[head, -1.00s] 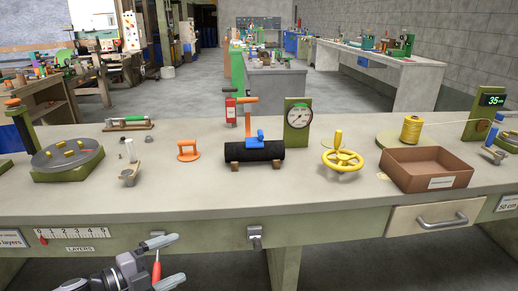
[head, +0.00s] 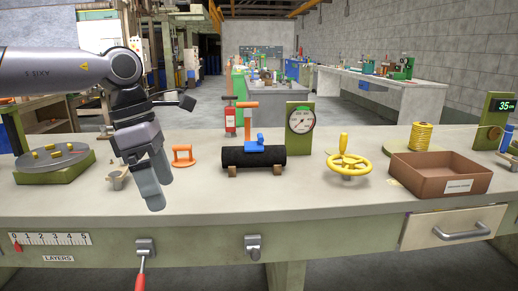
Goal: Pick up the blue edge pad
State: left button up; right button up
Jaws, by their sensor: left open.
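The roll rests on small wooden blocks on the bench (head: 320,205). My left gripper (head: 158,186) is open and empty, pointing down above the left part of the bench, left of the roll and apart from it. Its arm comes in from the upper left and hides part of the bench. My right gripper is not in view.
An orange stand (head: 183,156) is between my left gripper and the roll. A turntable (head: 55,170) is at the left. A dial gauge (head: 301,118), yellow handwheel (head: 349,163) and brown box (head: 440,174) stand to the right.

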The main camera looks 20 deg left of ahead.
aim_at(258, 147)
jog(key=i, duration=1.4)
